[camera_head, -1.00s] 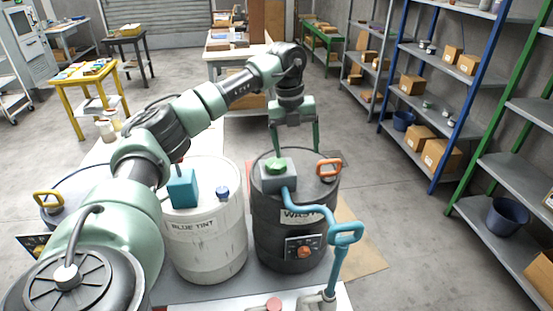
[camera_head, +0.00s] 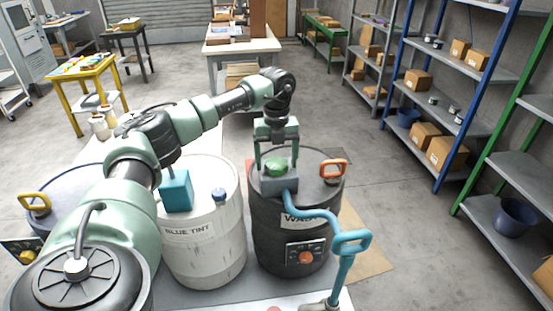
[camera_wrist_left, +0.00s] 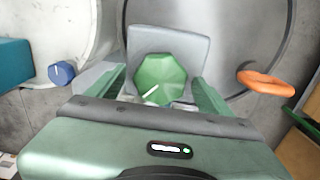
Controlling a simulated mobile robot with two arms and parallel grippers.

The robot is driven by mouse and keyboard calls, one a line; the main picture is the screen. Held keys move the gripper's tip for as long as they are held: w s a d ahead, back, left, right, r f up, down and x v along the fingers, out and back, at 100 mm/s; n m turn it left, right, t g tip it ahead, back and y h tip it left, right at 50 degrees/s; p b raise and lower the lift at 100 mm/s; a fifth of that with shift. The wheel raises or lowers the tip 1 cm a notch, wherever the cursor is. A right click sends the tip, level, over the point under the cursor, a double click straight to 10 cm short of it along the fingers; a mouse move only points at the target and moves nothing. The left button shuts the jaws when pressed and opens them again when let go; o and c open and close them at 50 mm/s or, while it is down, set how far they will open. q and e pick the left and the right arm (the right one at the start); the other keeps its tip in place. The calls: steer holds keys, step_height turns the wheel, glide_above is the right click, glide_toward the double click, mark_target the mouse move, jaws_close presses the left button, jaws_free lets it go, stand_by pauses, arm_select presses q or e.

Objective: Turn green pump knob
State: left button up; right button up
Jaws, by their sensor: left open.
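The green pump knob (camera_head: 276,165) sits on top of a grey pump block (camera_head: 281,184) on the lid of the dark waste drum (camera_head: 270,225). In the left wrist view the knob (camera_wrist_left: 160,80) is faceted, with a white mark on it. My left gripper (camera_head: 276,165) is open, pointing down from above, with one finger on each side of the knob. In the left wrist view the fingers (camera_wrist_left: 166,92) stand apart on both sides of the knob; I cannot tell whether they touch it. My right gripper is not in view.
The white blue-tint drum (camera_head: 203,235) stands left of the waste drum, with a teal block (camera_head: 176,190) and a blue cap (camera_head: 219,195) on top. A teal hose and handle (camera_head: 350,243) and an orange handle (camera_head: 333,168) are close to the right.

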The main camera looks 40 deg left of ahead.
arm_select(q)
steer(key=c, duration=1.4)
steer(key=shift+o, duration=0.2)
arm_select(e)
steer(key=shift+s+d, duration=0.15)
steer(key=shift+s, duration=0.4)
arm_select(q)
steer(key=shift+m, duration=0.3)
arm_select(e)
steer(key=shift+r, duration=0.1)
